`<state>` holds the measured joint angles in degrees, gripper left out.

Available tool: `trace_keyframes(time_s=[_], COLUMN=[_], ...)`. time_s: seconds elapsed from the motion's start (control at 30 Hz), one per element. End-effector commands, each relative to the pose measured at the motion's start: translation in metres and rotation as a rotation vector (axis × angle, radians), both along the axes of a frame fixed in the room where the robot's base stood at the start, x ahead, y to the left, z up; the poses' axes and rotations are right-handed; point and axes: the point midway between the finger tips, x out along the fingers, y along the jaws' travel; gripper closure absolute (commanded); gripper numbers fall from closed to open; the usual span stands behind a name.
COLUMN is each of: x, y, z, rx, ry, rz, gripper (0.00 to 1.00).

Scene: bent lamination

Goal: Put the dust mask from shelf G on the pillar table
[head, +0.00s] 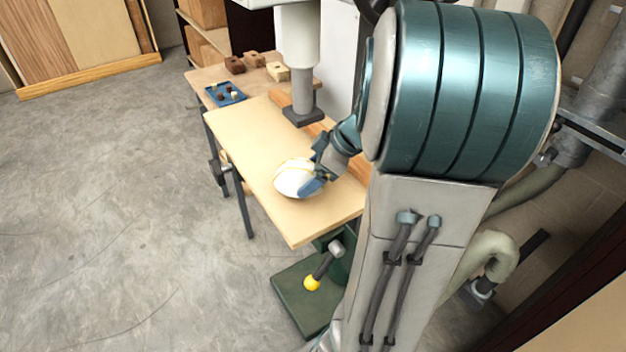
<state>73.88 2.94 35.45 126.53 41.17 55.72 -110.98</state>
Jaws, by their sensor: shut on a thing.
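The white dust mask (291,180) shows in the head view at the near part of a light wooden table (262,137). My gripper (312,183) is shut on the mask at its right side. The mask is over the table top, and I cannot tell whether it touches the surface. Part of the mask is hidden by the gripper fingers. A grey pillar with a dark foot (303,114) stands at the table's far right side. Shelf G cannot be made out in this view.
Wood panels (90,35) stand at upper left. The floor at left is clear.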

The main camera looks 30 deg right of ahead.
Motion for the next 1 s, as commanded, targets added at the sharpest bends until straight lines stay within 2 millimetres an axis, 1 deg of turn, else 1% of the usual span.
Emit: trace_keyframes(time_s=[0.03, 0.1, 0.2, 0.43, 0.47, 0.5, 0.53, 0.73, 0.83, 0.93, 1.0], x=[-0.001, -0.001, -0.001, -0.001, -0.001, -0.001, -0.001, -0.001, -0.002, -0.006, -0.011], y=[0.0, 0.0, 0.0, 0.0, 0.0, 0.0, 0.0, 0.0, -0.003, -0.008, -0.013], z=[-0.009, -0.018, -0.028, -0.031, -0.031, -0.031, -0.031, -0.03, -0.026, -0.016, -0.005], rx=[0.007, 0.007, 0.004, 0.001, 0.001, 0.001, 0.001, 0.001, -0.001, -0.002, -0.005], ry=[0.003, 0.003, 0.003, 0.001, 0.001, 0.001, 0.001, 0.001, 0.0, -0.001, -0.002], rz=[-0.002, 0.0, -0.002, 0.0, 0.0, 0.0, 0.0, 0.0, -0.001, -0.002, -0.002], gripper=[0.39, 0.39, 0.39, 0.39, 0.15, 0.04, 0.0, 0.0, 0.0, 0.0, 0.0])
